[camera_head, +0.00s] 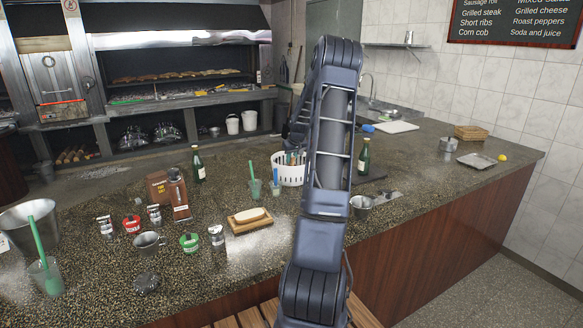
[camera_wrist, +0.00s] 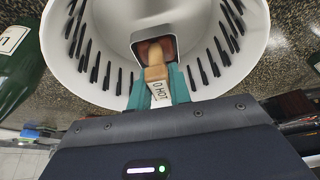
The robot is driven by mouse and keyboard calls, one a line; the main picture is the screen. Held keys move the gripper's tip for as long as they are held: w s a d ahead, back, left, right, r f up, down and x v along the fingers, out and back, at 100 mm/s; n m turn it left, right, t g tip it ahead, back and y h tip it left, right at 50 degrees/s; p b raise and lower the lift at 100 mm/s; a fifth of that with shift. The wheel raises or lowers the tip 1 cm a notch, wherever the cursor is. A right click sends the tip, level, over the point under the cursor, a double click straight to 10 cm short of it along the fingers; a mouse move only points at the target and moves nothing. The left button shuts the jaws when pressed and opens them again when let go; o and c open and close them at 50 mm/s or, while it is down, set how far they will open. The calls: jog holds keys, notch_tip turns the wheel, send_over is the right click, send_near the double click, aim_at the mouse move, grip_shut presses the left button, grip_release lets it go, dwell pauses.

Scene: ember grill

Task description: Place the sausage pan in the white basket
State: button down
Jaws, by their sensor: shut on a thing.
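The white basket (camera_head: 288,176) stands on the counter, just left of my raised arm in the head view. Its round slotted wall (camera_wrist: 62,45) fills the top of the wrist view. My gripper (camera_wrist: 166,80) is shut on the handle of the sausage pan, between its teal fingertips. The handle carries a pale label reading "HOT". The pan's small square metal body (camera_wrist: 140,38) shows brown inside and lies within the basket's rim outline. I cannot tell whether it touches the basket floor. In the head view my arm hides most of the gripper and pan.
A dark green bottle (camera_head: 197,165) stands left of the basket and another (camera_head: 363,158) right. Cups with green (camera_head: 254,184) and blue straws stand close in front. A bread board (camera_head: 250,221) and metal cup (camera_head: 361,206) are nearer. The right counter has bare room.

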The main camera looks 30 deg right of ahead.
aim_at(291, 165)
jog(key=shift+f, duration=2.15)
jog(key=shift+f, duration=0.1)
jog(key=c, duration=1.3)
grip_release()
